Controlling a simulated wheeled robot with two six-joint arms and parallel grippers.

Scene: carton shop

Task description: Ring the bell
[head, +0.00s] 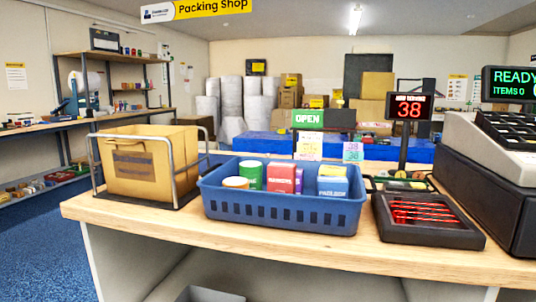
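I cannot make out a bell in the head view. Behind the black tray there is a small dark holder (400,185) with small yellowish and greenish items, too small to tell apart. Neither of my grippers is in view. The wooden counter (330,248) runs across the front of the view.
A brown carton (150,165) sits in a metal frame at the left. A blue basket (285,213) holds cans and boxes. A cash register (490,165) stands right, beside a number display (410,107). Bare counter lies along the front edge.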

